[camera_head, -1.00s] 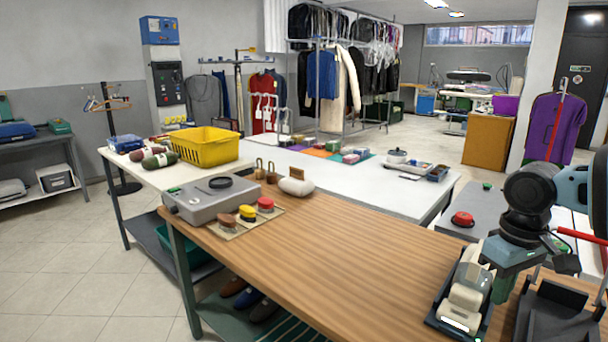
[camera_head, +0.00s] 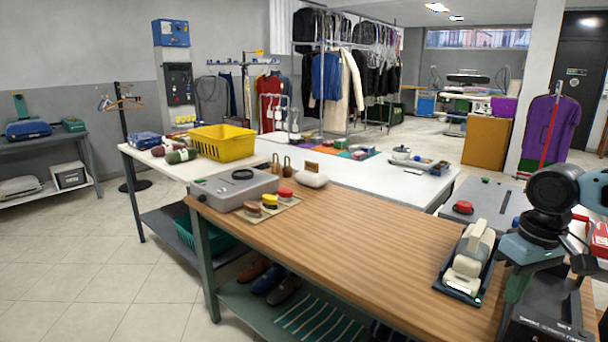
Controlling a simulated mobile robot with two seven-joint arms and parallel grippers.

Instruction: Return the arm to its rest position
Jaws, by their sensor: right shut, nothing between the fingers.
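My right arm comes in from the right edge. Its right gripper (camera_head: 516,288) points down beside the wooden counter's right end, just right of a pale device in a dark tray (camera_head: 467,262). The gripper is shut with nothing in it. I cannot tell how high it hangs; its tips partly blend with the dark box behind and below. My left arm and gripper are not in view.
The wooden counter (camera_head: 350,240) is mostly clear. A grey device (camera_head: 233,188) and small coloured brushes stand at its far left. A black box (camera_head: 545,325) is near my right gripper. A grey table with a red object (camera_head: 463,208) lies behind.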

